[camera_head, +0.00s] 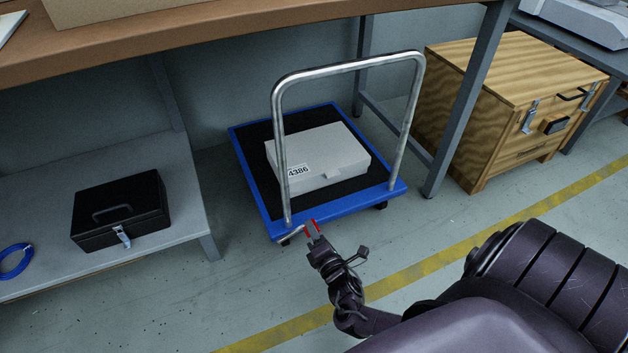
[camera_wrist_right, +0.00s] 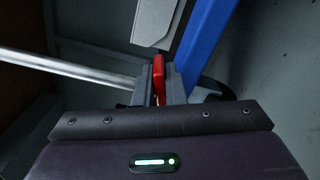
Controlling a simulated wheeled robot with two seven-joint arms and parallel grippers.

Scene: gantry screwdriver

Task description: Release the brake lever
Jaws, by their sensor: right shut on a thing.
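A blue platform trolley (camera_head: 343,208) with a black deck and a tall metal push handle (camera_head: 278,135) stands on the floor under the workbench. A small red brake lever (camera_head: 311,227) is at its near left corner, low by the handle's foot. My right gripper (camera_head: 312,236) is at that corner and shut on the red lever. In the right wrist view, the red lever (camera_wrist_right: 158,76) stands between the fingers of the gripper (camera_wrist_right: 160,92), with the trolley's blue edge (camera_wrist_right: 205,38) just to the right. My left gripper is not in view.
A grey case (camera_head: 325,160) labelled 4386 lies on the trolley deck. A black box (camera_head: 120,212) sits on a low grey shelf (camera_head: 185,208) at left. A wooden crate (camera_head: 505,95) stands at right beside a bench leg (camera_head: 468,100). The floor in front is clear.

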